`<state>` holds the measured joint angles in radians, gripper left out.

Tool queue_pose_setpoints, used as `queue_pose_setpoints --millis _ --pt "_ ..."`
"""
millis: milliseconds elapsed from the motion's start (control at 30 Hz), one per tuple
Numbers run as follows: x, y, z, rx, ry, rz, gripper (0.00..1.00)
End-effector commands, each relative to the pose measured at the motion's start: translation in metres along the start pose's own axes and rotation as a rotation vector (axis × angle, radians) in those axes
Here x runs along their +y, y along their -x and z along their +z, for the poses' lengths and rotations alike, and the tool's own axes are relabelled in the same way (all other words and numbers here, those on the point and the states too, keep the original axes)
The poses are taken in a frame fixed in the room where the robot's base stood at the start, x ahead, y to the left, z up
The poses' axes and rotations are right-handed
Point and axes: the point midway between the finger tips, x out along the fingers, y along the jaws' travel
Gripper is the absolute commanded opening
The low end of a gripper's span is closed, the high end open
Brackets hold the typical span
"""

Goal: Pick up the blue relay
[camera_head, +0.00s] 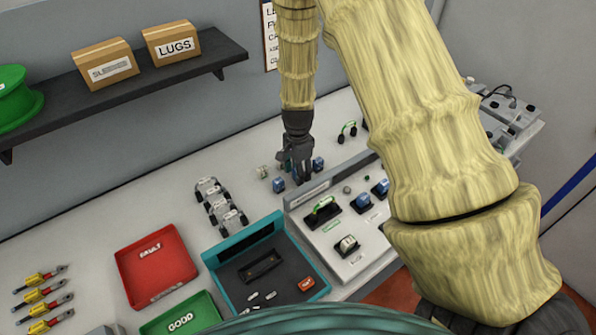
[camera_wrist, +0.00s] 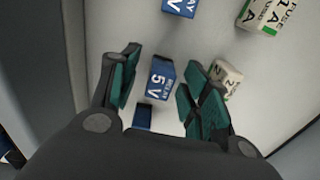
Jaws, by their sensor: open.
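My gripper (camera_head: 297,168) points down over the worktop, in front of the back wall. In the wrist view my gripper (camera_wrist: 161,66) is open, with teal finger pads on either side of a blue relay (camera_wrist: 160,82) marked 5 V. I cannot tell whether the pads touch it. A second blue relay (camera_wrist: 180,6) lies beyond it at the top edge. Another blue block (camera_wrist: 143,117) shows nearer my palm, partly hidden. In the head view one blue relay (camera_head: 279,185) stands left of my fingers and another (camera_head: 318,164) to their right.
A white fuse (camera_wrist: 228,76) stands just outside the right finger, and a 1 A fuse (camera_wrist: 266,14) farther off. A white board with parts (camera_head: 342,225), a teal tray (camera_head: 222,259), a red FAULT tray (camera_head: 180,282) and a green GOOD tray (camera_head: 155,326) stand nearer.

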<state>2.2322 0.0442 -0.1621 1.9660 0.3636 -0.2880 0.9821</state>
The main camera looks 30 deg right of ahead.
Motion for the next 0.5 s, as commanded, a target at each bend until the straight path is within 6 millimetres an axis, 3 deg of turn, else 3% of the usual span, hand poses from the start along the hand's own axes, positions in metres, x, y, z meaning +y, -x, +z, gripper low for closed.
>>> queue_pose_setpoints --millis 367,500 --pt "-0.0002 -0.0061 -0.0003 0.001 0.000 -0.001 0.46" --pt "-0.0002 -0.0060 -0.0003 0.001 0.000 -0.001 0.23"
